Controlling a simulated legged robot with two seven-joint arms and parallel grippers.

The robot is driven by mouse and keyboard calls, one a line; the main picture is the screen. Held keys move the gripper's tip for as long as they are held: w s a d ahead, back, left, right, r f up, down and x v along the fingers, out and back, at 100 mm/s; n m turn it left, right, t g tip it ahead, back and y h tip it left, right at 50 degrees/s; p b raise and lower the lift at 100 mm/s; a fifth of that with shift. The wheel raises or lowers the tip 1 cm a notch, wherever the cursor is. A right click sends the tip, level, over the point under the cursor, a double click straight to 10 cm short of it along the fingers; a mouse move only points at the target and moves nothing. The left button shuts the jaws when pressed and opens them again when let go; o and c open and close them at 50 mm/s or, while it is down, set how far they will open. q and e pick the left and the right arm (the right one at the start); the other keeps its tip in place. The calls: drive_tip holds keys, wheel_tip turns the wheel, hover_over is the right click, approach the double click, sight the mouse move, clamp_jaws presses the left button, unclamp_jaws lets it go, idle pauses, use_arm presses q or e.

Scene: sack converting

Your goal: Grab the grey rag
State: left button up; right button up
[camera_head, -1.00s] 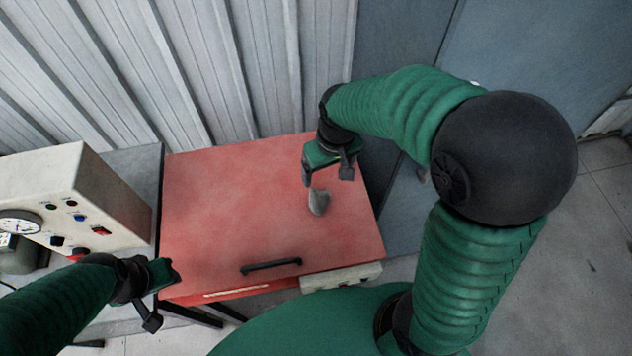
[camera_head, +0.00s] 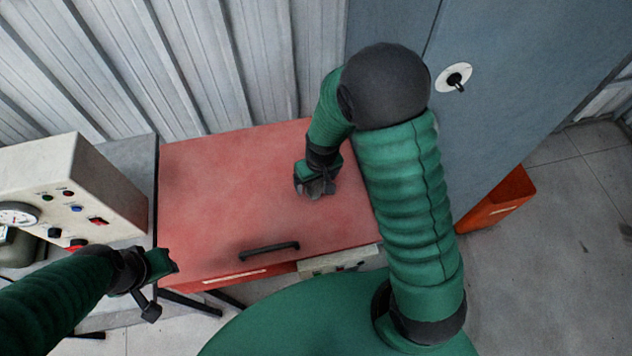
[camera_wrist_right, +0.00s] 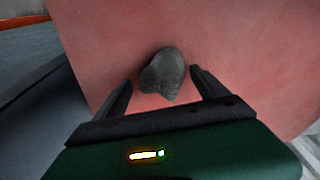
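The grey rag (camera_wrist_right: 164,74) is a small crumpled lump on the red top (camera_head: 220,190) of a cabinet with a black handle. My right gripper (camera_wrist_right: 162,80) is open in the right wrist view, its fingers on either side of the rag's near part, apart from it. In the head view my right gripper (camera_head: 316,190) is over the rag and mostly hides it. My left gripper (camera_head: 160,284) is left of the cabinet's front edge, with its fingers spread and nothing seen between them.
A beige control box (camera_head: 95,195) with a gauge and buttons stands left of the red top. A black handle (camera_head: 269,251) rises near the front edge. A blue-grey door (camera_head: 510,80) and an orange-red bin (camera_head: 497,200) are on the right. The left of the red top is bare.

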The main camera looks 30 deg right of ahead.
drive_tip(key=shift+s+a+r, duration=0.1)
drive_tip(key=shift+a+r, duration=0.05)
drive_tip(key=shift+a, duration=0.3)
drive_tip(key=c, duration=0.7)
drive_tip(key=shift+c, duration=1.2)
drive_tip(key=shift+d, duration=0.2)
drive_tip(key=c, duration=0.5)
use_arm(q)
drive_tip(key=shift+s+a, duration=0.1)
drive_tip(key=shift+a, duration=0.1)
use_arm(e)
drive_tip(key=shift+o, duration=0.2)
drive_tip(key=shift+d, duration=0.15)
use_arm(q)
drive_tip(key=shift+r, duration=0.1)
